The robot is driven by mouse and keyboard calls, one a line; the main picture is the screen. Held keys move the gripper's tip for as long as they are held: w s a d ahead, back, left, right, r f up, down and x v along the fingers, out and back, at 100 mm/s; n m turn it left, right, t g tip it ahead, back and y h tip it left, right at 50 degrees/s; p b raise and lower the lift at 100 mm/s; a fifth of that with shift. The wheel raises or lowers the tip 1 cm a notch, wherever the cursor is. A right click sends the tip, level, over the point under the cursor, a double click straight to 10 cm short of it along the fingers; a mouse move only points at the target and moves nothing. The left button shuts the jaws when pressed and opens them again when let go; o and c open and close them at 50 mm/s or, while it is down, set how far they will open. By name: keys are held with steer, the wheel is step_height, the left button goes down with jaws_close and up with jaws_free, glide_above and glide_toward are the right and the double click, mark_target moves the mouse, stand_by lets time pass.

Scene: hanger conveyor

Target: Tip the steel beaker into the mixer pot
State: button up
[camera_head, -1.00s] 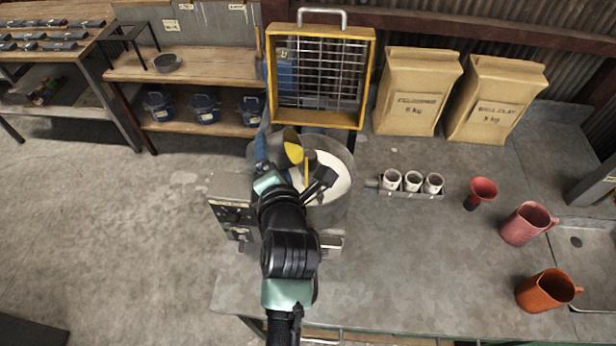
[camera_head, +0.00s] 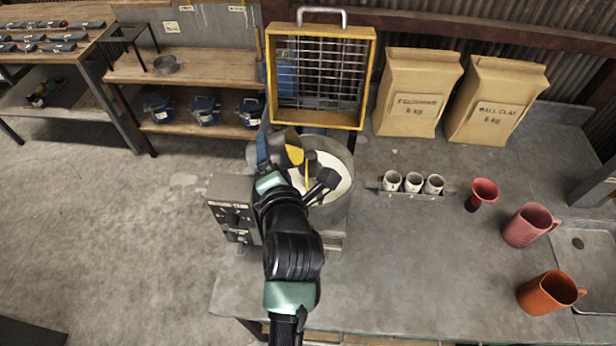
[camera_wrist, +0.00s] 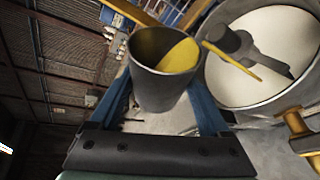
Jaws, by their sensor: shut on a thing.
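The steel beaker (camera_head: 281,141) is held at the left side of the mixer pot (camera_head: 346,196), its mouth leaning toward the pot. In the wrist view, the beaker (camera_wrist: 158,88) sits between the blue fingers of my gripper (camera_wrist: 165,100), which is shut on it. Yellow material (camera_wrist: 180,57) lies inside, on the side toward the pot and close to the lip. The pot (camera_wrist: 222,88) holds pale material and a dark mixer hub with a thin yellow bar across it. I cannot tell whether any yellow material is falling. My arm hides part of the pot.
A yellow-framed grid guard (camera_head: 320,75) stands raised behind the pot. A control box (camera_head: 232,208) is at its left. On the bench to the right are a rack of white cups (camera_head: 412,183), a red funnel (camera_head: 482,193), a pink jug (camera_head: 528,224) and an orange jug (camera_head: 548,292).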

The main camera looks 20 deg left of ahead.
steer(key=shift+d+f+m+y+b, duration=0.15)
steer(key=shift+m+y+b, duration=0.45)
steer(key=shift+b, duration=0.85)
stand_by(0.6)
steer(key=shift+w+d+f+m+y+b, duration=0.1)
steer(key=shift+d+f+m+y+b, duration=0.3)
steer(key=shift+b, duration=0.95)
steer(key=shift+w+f+m+b, duration=0.1)
steer(key=shift+m+b, duration=0.6)
steer(key=shift+b, duration=0.65)
stand_by(1.0)
steer(key=shift+r, duration=0.15)
steer(key=shift+s+a+r+n+h+p, duration=0.1)
steer(key=shift+a+r+n+h+p, duration=0.2)
steer(key=shift+r+n+p, duration=0.35)
steer(key=shift+a+n, duration=0.1)
steer(key=shift+n, duration=0.35)
steer(key=shift+s+a+n+h+p, duration=0.15)
steer(key=shift+a+n+h+p, duration=0.05)
steer(key=shift+n+h+p, duration=0.45)
